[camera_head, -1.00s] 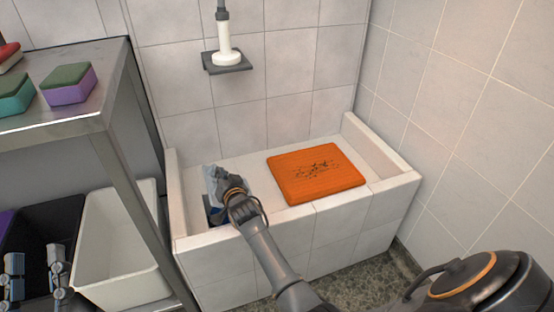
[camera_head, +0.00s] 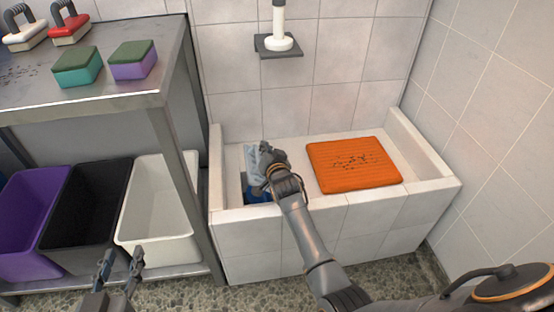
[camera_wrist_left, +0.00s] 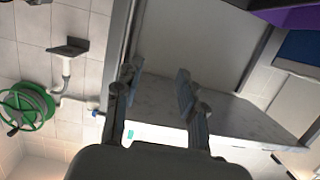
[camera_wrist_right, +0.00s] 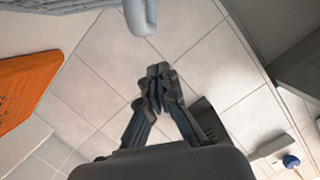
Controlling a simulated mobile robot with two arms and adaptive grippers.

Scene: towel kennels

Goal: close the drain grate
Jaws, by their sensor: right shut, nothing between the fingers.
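A pale grey panel, likely the drain grate (camera_head: 252,161), stands tilted up at the left end of the tiled basin (camera_head: 225,213). Beside and below it are a dark opening and a blue patch, partly hidden by my right gripper. My right gripper (camera_head: 264,178) is over this end of the basin, close against the panel; I cannot tell if they touch. In the right wrist view its fingers (camera_wrist_right: 158,75) are together and empty, with a grey slotted piece (camera_wrist_right: 208,122) beside them. My left gripper (camera_head: 120,265) is open and empty, low in front of the bins.
An orange mat (camera_head: 355,165) with dark debris lies on the basin's right part. A metal shelf (camera_head: 140,98) at left holds sponges and brushes, with purple, black and white (camera_head: 158,235) bins beneath. A white nozzle (camera_head: 279,30) stands on a wall bracket above the basin.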

